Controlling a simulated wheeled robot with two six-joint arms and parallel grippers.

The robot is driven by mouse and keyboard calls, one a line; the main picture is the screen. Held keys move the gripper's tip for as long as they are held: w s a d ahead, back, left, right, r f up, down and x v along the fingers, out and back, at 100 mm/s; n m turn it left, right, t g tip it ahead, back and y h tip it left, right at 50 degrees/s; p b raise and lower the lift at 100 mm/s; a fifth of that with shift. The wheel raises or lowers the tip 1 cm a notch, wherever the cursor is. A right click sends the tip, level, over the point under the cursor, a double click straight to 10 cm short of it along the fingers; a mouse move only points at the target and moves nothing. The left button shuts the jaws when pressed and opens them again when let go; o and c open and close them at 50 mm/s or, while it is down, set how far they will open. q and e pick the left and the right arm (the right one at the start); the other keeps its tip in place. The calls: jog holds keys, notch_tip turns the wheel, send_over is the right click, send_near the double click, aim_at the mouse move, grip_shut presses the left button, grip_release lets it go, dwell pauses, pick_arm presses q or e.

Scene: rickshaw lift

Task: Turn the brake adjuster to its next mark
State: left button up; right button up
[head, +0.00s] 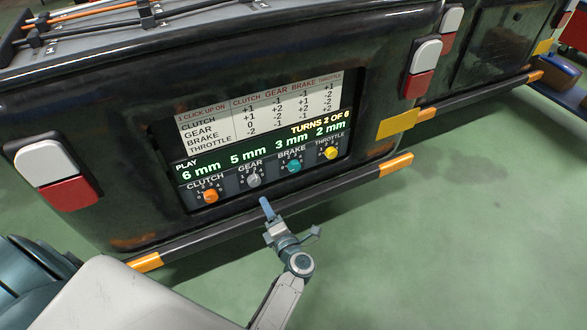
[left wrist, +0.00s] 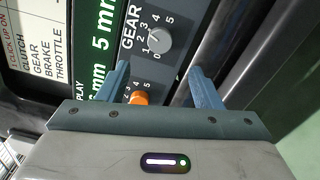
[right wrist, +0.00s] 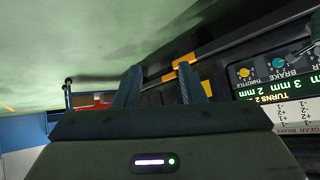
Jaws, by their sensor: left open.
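The brake adjuster is the teal knob (head: 294,165) under the BRAKE label on the dark panel. It also shows in the right wrist view (right wrist: 280,63). Its exact mark is too small to read. Beside it are the orange clutch knob (head: 210,196), the grey gear knob (head: 253,180) and the yellow throttle knob (head: 329,152). My left gripper (head: 267,207) is open and empty, below the gear and brake knobs and apart from them. In the left wrist view, the gear knob (left wrist: 158,40) lies beyond its fingertips. My right gripper (right wrist: 160,72) has its fingers apart and empty, away from the knobs.
The display (head: 262,120) reads turns 2 of 6, with play 6, 5, 3 and 2 mm. A black bumper bar (head: 285,205) with orange ends juts out below the panel. Green floor (head: 470,230) is open to the right.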

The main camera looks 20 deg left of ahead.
jog(key=shift+s+f, duration=0.15)
jog(key=shift+s, duration=0.1)
